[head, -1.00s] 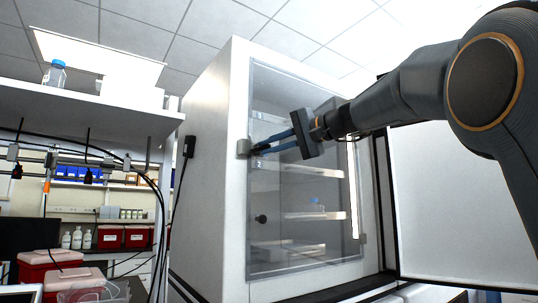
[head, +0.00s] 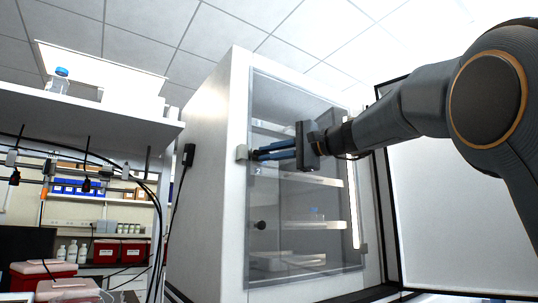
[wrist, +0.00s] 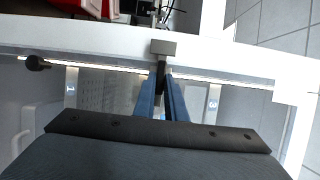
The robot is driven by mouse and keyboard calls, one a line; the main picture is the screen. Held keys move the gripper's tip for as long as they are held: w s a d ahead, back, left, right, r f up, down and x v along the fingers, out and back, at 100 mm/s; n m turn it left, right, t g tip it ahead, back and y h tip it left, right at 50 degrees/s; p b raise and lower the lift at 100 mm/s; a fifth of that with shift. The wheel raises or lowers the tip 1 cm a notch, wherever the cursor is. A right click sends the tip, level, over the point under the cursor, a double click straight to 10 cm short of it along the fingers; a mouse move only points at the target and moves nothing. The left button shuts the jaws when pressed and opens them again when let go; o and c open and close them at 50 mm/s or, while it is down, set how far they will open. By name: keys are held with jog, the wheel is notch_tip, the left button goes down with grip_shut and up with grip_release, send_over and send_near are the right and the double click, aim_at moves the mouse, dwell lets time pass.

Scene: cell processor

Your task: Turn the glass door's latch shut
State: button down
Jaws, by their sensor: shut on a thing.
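The glass door (head: 285,105) lies against the front of the white cabinet (head: 205,170) and looks closed. Its latch (head: 242,152) is a small grey block at the left edge of the door. In the wrist view the latch (wrist: 163,47) sits on the white frame, with a dark lever pointing toward me. My gripper (head: 257,154) is in front of the door, its blue fingers reaching left to the latch. In the wrist view my gripper (wrist: 161,84) is shut on the latch's dark lever. The fingers hide part of the lever, so its exact angle is hard to tell.
A round black knob (head: 260,226) is lower on the door. A large outer door (head: 445,215) stands open at the right. A shelf (head: 110,115) with a blue-capped bottle (head: 60,80) is at the left. Red boxes (head: 42,273) sit low at the left.

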jog(key=c, duration=1.8)
grip_release()
jog(key=b+v, duration=0.2)
jog(key=v, duration=0.5)
jog(key=shift+s+d, duration=0.25)
jog(key=shift+s, duration=0.05)
jog(key=shift+f, duration=0.1)
